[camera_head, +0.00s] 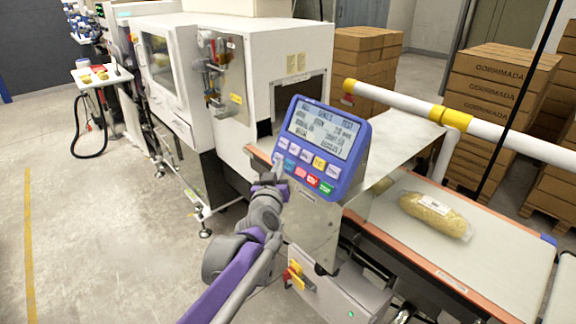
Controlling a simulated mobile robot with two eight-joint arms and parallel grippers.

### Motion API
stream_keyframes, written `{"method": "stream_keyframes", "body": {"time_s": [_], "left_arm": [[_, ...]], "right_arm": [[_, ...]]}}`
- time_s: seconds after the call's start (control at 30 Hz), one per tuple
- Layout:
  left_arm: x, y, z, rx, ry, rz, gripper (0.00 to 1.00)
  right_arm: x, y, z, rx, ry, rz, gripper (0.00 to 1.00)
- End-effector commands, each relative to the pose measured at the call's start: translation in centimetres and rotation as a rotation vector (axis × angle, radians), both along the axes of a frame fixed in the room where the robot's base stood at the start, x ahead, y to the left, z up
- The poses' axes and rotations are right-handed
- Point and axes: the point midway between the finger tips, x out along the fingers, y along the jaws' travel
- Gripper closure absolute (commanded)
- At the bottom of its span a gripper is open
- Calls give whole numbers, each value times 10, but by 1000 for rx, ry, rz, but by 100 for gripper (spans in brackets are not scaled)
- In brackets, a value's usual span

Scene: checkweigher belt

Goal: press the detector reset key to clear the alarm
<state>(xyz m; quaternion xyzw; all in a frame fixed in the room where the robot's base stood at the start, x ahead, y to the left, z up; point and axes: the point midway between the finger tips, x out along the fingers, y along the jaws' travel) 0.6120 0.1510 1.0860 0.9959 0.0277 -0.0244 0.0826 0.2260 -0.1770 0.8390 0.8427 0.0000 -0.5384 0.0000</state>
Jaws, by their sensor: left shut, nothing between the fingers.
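The blue detector panel (352,163) has a lit grey screen (325,128) and two rows of small keys below it. The upper row has white keys and a yellow key (319,163). The key labels are too small to read surely, so I cannot tell which is reset. My left gripper (279,168) is shut and empty, its tips at the lower left of the keys. I cannot tell whether they touch. My right gripper is out of view.
A wrapped loaf-like pack (435,215) lies on the pale belt (500,255) at right. A white-and-yellow rail (500,133) crosses above the belt. The white machine (260,60) stands behind, with stacked cartons (490,100) at the back right.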

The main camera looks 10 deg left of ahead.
Motion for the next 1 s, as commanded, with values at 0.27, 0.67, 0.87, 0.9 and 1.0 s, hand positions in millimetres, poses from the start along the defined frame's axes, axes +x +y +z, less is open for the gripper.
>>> {"method": "stream_keyframes", "body": {"time_s": [0.27,0.67,0.87,0.9,1.0], "left_arm": [[0,0,0,0,0,0,100],[0,0,0,0,0,0,100],[3,-3,-3,-1,1,-1,100],[4,-4,-4,-1,1,-1,100],[6,-5,-5,0,1,-1,100]], "right_arm": [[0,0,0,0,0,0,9],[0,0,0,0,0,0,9],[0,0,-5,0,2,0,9],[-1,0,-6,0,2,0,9],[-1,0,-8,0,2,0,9]]}}
